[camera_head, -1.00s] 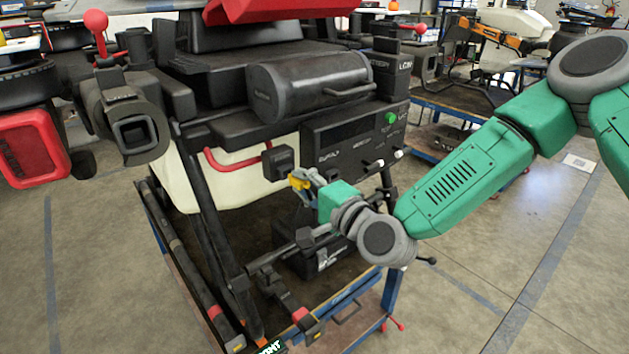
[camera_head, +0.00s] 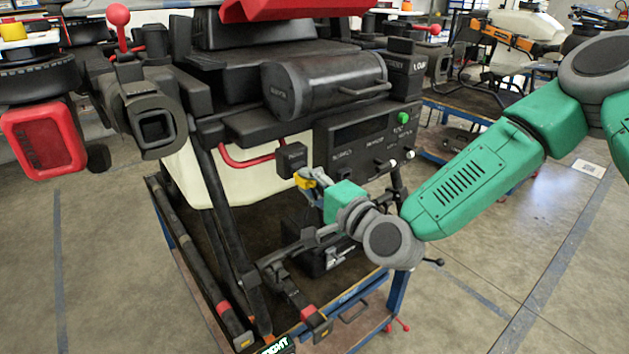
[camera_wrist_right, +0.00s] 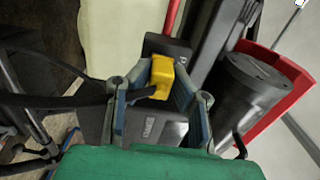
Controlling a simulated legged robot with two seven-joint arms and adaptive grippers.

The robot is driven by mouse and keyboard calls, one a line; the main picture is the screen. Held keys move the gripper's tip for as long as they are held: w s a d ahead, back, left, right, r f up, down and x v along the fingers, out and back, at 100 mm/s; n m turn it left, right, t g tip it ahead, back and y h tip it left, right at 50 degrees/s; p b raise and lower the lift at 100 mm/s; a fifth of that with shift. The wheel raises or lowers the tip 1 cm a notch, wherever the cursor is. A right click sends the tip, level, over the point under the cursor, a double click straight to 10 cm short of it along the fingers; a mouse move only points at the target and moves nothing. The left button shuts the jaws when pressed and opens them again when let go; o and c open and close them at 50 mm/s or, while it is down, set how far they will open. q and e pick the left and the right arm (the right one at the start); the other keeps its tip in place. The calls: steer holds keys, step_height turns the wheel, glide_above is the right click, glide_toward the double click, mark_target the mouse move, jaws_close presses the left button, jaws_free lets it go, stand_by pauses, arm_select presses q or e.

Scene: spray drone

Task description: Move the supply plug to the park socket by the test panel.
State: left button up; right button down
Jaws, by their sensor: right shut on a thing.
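The yellow supply plug (camera_head: 303,180) is between the fingers of my right gripper (camera_head: 313,179), just below and touching or close to a small black box (camera_head: 292,158) at the end of a red pipe. In the right wrist view the yellow plug (camera_wrist_right: 162,77) sits between the closed grey fingers, and a dark cable runs left from it. Whether the plug is still seated in the box cannot be told. The black test panel (camera_head: 350,160), with a green button (camera_head: 403,117) and white-tipped knobs, is right of the box. The park socket cannot be made out clearly. My left gripper is not in view.
A black cylinder (camera_head: 320,85) juts out above the panel. The drone's black legs (camera_head: 220,220) stand on a blue-edged cart (camera_head: 392,300), left of and below my right gripper. A pale tank (camera_head: 195,180) is behind. Open floor lies to the right.

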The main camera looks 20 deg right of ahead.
steer(key=shift+d+f, duration=0.1)
steer(key=shift+d, duration=0.5)
steer(key=shift+w+a, duration=0.2)
steer(key=shift+w, duration=0.25)
steer(key=shift+a, duration=0.2)
steer(key=shift+s, duration=0.2)
steer(key=shift+d, duration=0.45)
steer(key=shift+s+a+b, duration=0.15)
steer(key=shift+a+b, duration=0.25)
steer(key=shift+a, duration=0.05)
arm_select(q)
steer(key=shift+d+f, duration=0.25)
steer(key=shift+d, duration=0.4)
arm_select(e)
steer(key=shift+d, duration=0.6)
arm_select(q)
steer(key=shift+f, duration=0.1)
arm_select(e)
steer(key=shift+a, duration=0.1)
